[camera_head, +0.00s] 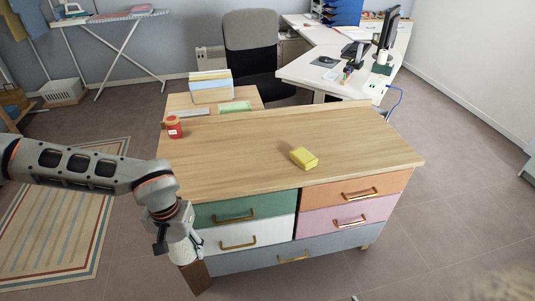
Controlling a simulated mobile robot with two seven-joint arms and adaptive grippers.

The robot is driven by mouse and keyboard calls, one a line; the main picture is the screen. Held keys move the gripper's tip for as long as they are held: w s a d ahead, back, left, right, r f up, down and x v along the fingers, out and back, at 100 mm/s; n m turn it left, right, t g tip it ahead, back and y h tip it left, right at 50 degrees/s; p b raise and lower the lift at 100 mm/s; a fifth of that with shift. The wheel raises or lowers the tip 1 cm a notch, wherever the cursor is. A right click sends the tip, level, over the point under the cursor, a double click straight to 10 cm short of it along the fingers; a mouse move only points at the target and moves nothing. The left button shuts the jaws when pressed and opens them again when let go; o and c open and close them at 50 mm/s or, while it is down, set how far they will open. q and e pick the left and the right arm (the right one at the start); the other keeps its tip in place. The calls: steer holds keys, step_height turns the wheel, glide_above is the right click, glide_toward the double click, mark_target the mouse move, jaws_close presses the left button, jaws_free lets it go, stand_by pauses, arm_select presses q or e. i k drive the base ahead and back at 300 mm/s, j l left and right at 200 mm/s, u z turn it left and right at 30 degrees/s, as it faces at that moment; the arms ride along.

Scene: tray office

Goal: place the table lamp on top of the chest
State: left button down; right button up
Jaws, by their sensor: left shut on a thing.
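My right gripper is out of view.
A yellow box-like object (303,158) lies near the middle of the chest top. A red jar (174,127) stands at its back left. The rest of the top is clear. Behind are a low table (246,93), an office chair (251,45) and a white desk (318,67).

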mark_target(352, 146)
steer(key=i+l+u, duration=0.15)
steer(key=l, duration=0.85)
steer(key=i+l+u, duration=0.2)
steer(key=l, duration=0.8)
steer(key=l+u, duration=0.15)
steer(key=l, duration=0.85)
